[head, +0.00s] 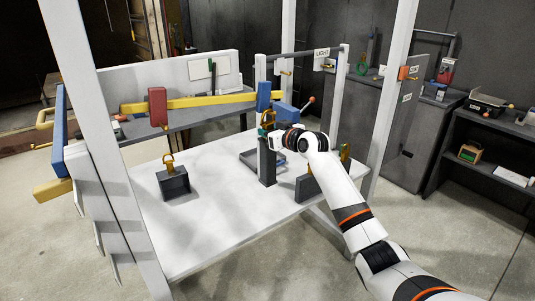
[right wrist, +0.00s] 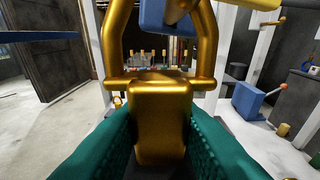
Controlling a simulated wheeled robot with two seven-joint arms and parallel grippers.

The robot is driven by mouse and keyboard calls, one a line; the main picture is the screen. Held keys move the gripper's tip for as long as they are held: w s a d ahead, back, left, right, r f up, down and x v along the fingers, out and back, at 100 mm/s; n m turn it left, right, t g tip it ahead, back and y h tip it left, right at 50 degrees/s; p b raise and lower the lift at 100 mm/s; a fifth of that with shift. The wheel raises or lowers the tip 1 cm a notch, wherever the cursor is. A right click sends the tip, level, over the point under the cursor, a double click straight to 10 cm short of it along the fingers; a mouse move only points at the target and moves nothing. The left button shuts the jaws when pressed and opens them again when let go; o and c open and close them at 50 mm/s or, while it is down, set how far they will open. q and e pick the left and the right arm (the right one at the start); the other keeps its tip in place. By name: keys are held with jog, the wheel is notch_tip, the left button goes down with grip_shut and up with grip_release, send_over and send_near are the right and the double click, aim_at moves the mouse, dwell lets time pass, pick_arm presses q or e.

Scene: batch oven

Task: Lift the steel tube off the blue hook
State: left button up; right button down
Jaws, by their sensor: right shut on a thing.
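The steel tube (head: 267,165) looks like a tall dark grey upright body with a gold loop handle on top. It is below the blue hook (head: 264,96) at the right end of the yellow beam. My right gripper (head: 267,134) is at the top of the tube. In the right wrist view its teal fingers (right wrist: 160,140) are shut on the gold block at the foot of the handle (right wrist: 118,50). The blue hook (right wrist: 165,14) shows between the loop's sides; I cannot tell if they touch. My left gripper is not in view.
A dark block with a gold handle (head: 173,182) stands on the white table (head: 215,220) at left. Another dark block (head: 306,188) is partly behind my right arm. A red block (head: 157,106) is on the yellow beam (head: 205,101). White posts frame the table. Its front is clear.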

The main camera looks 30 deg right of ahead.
jog(key=shift+r, duration=0.25)
